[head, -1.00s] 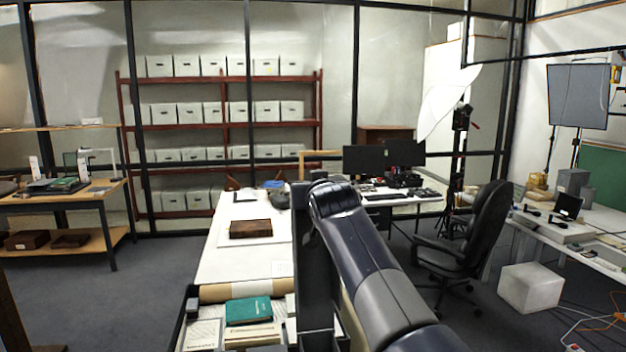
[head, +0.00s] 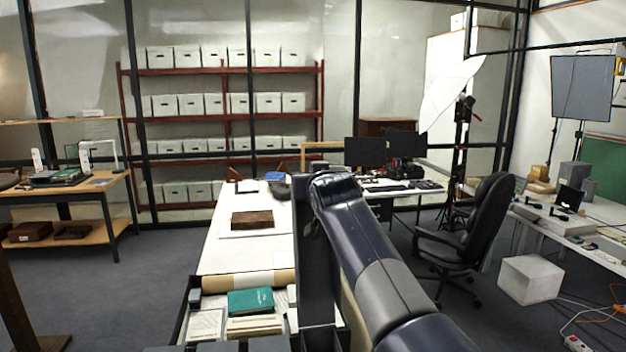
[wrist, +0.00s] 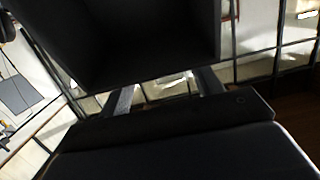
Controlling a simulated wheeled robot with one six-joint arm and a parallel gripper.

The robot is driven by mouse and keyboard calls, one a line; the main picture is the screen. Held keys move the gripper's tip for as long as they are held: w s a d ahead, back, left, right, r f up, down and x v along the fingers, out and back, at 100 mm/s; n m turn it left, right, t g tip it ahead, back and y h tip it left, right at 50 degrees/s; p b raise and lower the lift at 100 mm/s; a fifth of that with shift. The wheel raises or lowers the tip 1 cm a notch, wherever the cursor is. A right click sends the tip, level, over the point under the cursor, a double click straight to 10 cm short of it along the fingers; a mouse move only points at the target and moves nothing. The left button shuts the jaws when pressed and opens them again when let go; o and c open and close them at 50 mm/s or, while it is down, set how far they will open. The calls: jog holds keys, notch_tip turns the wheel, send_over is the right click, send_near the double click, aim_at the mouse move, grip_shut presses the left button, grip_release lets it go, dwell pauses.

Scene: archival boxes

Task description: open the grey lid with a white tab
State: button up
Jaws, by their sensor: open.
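I cannot make out a grey lid with a white tab in either view. My gripper (wrist: 166,92) shows in the wrist view as two grey fingers set apart, with nothing seen between them. A large dark box-like shape (wrist: 140,45) fills the upper middle of that view; I cannot tell what it is. In the head view my arm rises at the centre and hides part of the table behind it; my gripper is not visible there.
A long white table (head: 225,258) holds a brown box (head: 252,220), with a green book (head: 250,301) near its front end. Red shelves (head: 225,118) with white archival boxes stand behind. A black chair (head: 478,235) and white cube (head: 530,279) are right.

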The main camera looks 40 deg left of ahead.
jog(key=b+v, duration=0.6)
jog(key=v, duration=0.4)
jog(key=shift+s+d, duration=0.25)
jog(key=shift+d, duration=0.05)
jog(key=shift+a+r, duration=0.1)
jog(key=p+x, duration=0.5)
jog(key=x, duration=0.4)
jog(key=shift+p+x, duration=0.5)
jog(key=shift+x, duration=0.35)
